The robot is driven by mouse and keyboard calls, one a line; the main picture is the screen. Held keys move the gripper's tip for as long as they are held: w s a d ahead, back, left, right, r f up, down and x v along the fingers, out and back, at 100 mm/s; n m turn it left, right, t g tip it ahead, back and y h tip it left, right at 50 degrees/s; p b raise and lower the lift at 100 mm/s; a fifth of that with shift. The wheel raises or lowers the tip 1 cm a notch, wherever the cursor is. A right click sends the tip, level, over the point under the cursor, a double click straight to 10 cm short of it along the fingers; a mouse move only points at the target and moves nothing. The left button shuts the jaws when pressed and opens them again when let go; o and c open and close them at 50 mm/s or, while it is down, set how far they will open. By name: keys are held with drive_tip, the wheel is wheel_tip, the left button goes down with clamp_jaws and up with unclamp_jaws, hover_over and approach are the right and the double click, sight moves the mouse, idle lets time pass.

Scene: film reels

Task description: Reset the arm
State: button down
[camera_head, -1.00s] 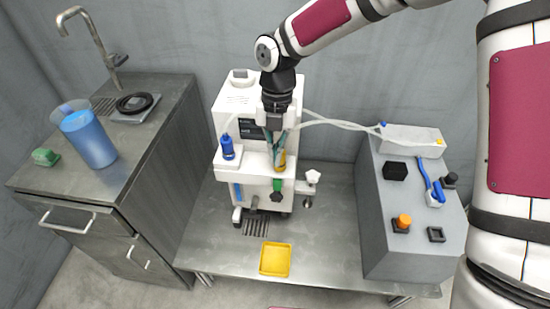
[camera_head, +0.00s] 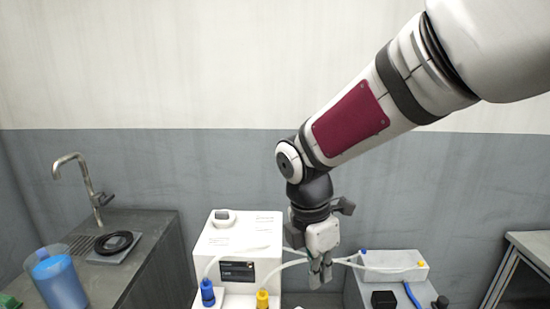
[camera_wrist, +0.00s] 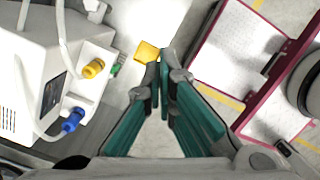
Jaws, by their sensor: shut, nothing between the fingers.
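My gripper (camera_head: 320,276) hangs fingers-down in the head view, just right of the white machine (camera_head: 238,240) and apart from it. In the wrist view its teal-padded fingers (camera_wrist: 163,75) meet at the tips, with nothing between them. My arm reaches in from the upper right. The white machine's side shows at left in the wrist view, with a yellow connector (camera_wrist: 93,68) and a blue connector (camera_wrist: 72,120).
A counter at left holds a blue pitcher (camera_head: 58,280), a black ring (camera_head: 114,242) and a tap (camera_head: 85,180). A white box (camera_head: 395,265) with tubes stands right of my gripper. The yellow tray (camera_wrist: 146,51) lies below.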

drive_tip(key=s+d+r+m+t+p, duration=0.1)
drive_tip(key=s+d+r+m, duration=0.2)
drive_tip(key=s+m, duration=0.4)
drive_tip(key=s+d+r+m+t+y+p, duration=0.1)
drive_tip(key=s+d+r+m+p, duration=0.1)
drive_tip(key=s+d+r+m, duration=0.2)
drive_tip(key=s+d+r+m+t+p, duration=0.1)
drive_tip(key=s+d+r+m, duration=0.3)
drive_tip(key=s+m, duration=0.6)
wheel_tip(320, 180, up, 3)
drive_tip(key=shift+d+f+m+t+y+p, duration=0.15)
drive_tip(key=shift+m+t+y+p, duration=0.3)
drive_tip(key=shift+m, duration=0.65)
drive_tip(key=shift+d, duration=0.1)
